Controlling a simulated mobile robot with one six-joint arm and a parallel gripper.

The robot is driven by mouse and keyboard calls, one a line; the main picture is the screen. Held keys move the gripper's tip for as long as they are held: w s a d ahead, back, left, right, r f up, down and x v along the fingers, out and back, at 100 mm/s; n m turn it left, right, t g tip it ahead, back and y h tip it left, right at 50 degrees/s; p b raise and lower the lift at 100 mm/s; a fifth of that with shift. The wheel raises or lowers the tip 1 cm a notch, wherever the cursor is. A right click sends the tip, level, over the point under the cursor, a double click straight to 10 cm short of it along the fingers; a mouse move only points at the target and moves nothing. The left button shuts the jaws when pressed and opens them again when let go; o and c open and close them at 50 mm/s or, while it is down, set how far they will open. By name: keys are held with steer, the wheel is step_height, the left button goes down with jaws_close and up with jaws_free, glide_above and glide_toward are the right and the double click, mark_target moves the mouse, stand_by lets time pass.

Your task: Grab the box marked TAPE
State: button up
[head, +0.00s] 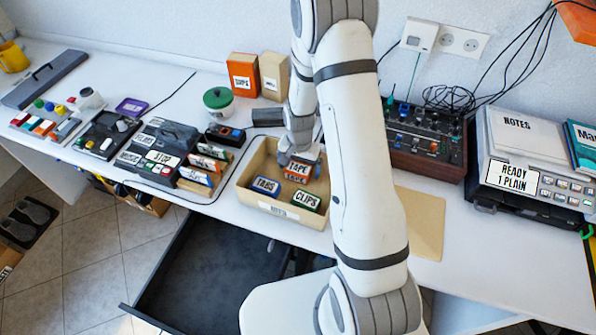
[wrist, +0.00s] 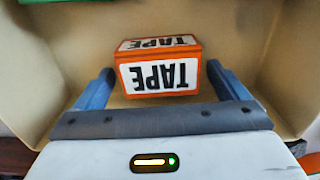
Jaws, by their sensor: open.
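The orange box marked TAPE (head: 299,169) stands in the back right part of a tan open tray (head: 282,211), partly hidden by my gripper in the head view. In the wrist view the TAPE box (wrist: 159,68) shows upside down, with white labels on two faces. My gripper (wrist: 161,88) is open, with one blue-grey finger on each side of the box. The fingers look apart from it, with a gap on both sides. In the head view my gripper (head: 300,158) reaches down into the tray.
A blue TABS box (head: 265,186) and a green CLIPS box (head: 305,201) sit in the tray's front. The tray walls stand close around my gripper. Left of the tray is a dark label holder (head: 160,152); an open drawer (head: 212,265) juts out below the table.

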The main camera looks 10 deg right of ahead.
steer(key=shift+c, duration=0.4)
steer(key=c, duration=1)
